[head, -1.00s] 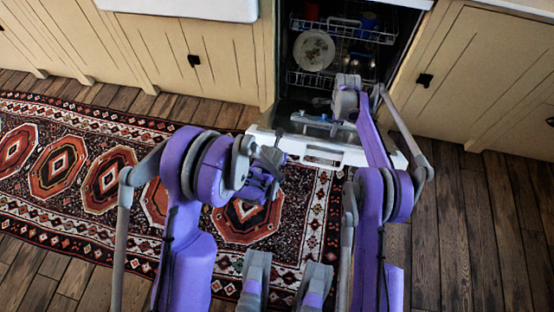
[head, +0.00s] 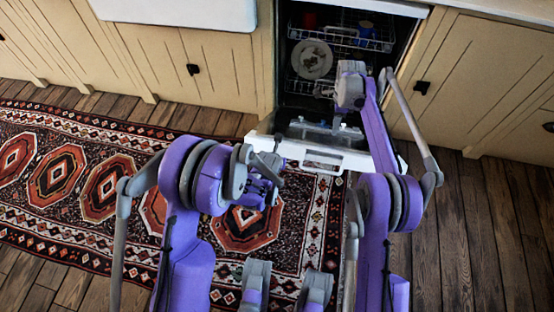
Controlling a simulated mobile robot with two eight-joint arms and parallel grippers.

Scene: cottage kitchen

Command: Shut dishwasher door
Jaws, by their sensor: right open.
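The dishwasher door (head: 358,159) is open, folded down in front of the dishwasher, with its white edge towards me. The dishwasher (head: 300,100) is a dark opening between cream cabinets. My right gripper (head: 329,108) is open, over the inner side of the door and in front of the lower rack. My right arm hides part of the door and opening. Whether the gripper touches the door is unclear. My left gripper (head: 277,152) is just before the door's left part, over the rug; its fingers are too unclear to read.
A plate (head: 311,59) stands in the dishwasher racks, with a red item (head: 310,20) and a blue item (head: 367,30) above. Cream cabinets (head: 165,60) flank it. A patterned rug (head: 60,175) lies at left; wooden floor (head: 480,220) is clear at right.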

